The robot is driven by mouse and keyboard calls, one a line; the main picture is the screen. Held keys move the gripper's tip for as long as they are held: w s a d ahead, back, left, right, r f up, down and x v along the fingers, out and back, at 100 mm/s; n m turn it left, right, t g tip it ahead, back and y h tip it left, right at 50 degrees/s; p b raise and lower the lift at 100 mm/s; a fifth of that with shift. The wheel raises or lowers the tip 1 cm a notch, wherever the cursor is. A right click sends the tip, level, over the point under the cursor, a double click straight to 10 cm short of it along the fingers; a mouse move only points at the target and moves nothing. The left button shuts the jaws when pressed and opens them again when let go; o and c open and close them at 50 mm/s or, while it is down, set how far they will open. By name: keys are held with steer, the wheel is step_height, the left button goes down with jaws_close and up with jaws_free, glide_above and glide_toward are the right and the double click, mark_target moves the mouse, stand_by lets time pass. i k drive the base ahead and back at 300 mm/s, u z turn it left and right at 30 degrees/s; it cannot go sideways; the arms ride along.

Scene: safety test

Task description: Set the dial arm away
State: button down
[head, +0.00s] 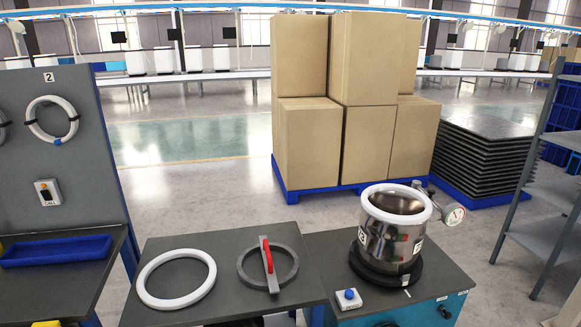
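A round dial gauge (454,215) with a white face sits at the right of a shiny metal pot (388,240). A grey arm (432,197) reaches from the dial back toward the pot's rim at the upper right. The dial hangs outside the pot, beside its wall. A white ring (376,204) lies around the pot's top opening. The pot stands on a black round base (364,268) on the right-hand bench. I cannot tell how the dial arm is fixed. My gripper is not in view.
A white box with a blue button (348,298) sits before the pot. A loose white ring (148,290) and a grey ring with a red-handled bar (267,254) lie on the left bench. Stacked cartons (365,105) on a blue pallet stand behind; a grey shelf rack (545,232) is right.

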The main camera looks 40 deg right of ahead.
mark_target(454, 213)
steer(key=u, duration=1.5)
steer(key=k, duration=0.15)
steer(key=z, duration=3.4)
steer(key=i, duration=0.55)
steer(key=z, duration=0.2)
steer(key=k, duration=0.6)
steer(key=u, duration=0.05)
